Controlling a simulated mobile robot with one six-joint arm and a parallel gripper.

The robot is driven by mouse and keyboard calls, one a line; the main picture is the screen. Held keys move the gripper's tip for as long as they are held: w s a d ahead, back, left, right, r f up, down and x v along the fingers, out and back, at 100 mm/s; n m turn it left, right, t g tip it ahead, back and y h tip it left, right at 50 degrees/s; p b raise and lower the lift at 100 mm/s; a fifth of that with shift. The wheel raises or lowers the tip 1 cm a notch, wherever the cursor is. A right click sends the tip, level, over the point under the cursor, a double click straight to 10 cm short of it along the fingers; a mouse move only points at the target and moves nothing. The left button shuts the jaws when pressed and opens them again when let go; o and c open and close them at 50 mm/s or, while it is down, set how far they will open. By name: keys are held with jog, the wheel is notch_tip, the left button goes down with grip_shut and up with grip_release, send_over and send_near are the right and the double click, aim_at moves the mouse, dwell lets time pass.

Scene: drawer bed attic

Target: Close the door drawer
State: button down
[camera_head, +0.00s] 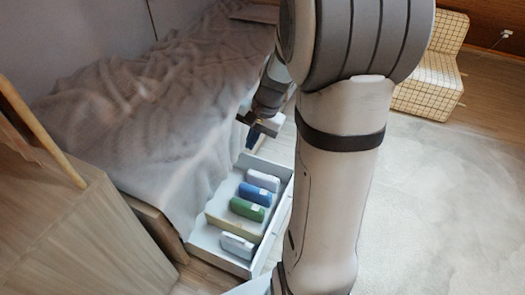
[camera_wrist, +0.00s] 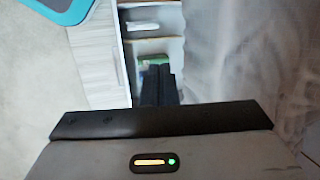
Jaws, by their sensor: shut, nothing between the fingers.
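The pale drawer (camera_head: 208,245) stands pulled out from under the bed in the head view, with its inside exposed. It holds a white item (camera_head: 262,180), a blue item (camera_head: 258,194), a green item (camera_head: 247,209) and a grey-white item (camera_head: 237,246). In the wrist view the drawer's light front panel (camera_wrist: 97,68) runs along the left of its open inside. My gripper (camera_head: 252,140) is shut and empty, above the far end of the drawer beside the bed. Its dark fingers (camera_wrist: 159,72) are together in the wrist view, over the drawer's interior. I cannot tell whether they touch the drawer.
The bed (camera_head: 150,120) with a rumpled grey-beige blanket lies left of the drawer. A wooden cabinet (camera_head: 75,235) stands at the lower left. A checkered chair (camera_head: 433,70) stands at the upper right. The pale rug (camera_head: 435,205) on the right is clear.

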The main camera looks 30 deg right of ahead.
jog(key=w+d+f+m+y+b, duration=0.1)
jog(key=w+d+f+m+b, duration=0.15)
jog(key=d+f, duration=0.4)
jog(key=w+d+f+m+y+b, duration=0.1)
jog(key=w+d+f+m+b, duration=0.15)
jog(key=f, duration=0.65)
jog(key=s+d+f+m+t+b, duration=0.1)
jog(key=d+f+m+t+b, duration=0.2)
jog(key=d+f, duration=0.65)
jog(key=s+d+f+m+t+b, duration=0.15)
jog(key=d+f+m+b, duration=0.35)
jog(key=f, duration=1)
jog(key=s+d+f+m+t+b, duration=0.15)
jog(key=d+f+m, duration=0.4)
jog(key=f, duration=0.65)
jog(key=b+x, duration=0.1)
jog(key=x, duration=0.3)
jog(key=b+x, duration=0.1)
jog(key=x, duration=0.2)
jog(key=a+r+b+x, duration=0.1)
jog(key=b+x, duration=0.1)
jog(key=x, duration=0.2)
jog(key=shift+w+f, duration=0.1)
jog(key=shift+w, duration=0.5)
jog(key=shift+w+a, duration=0.3)
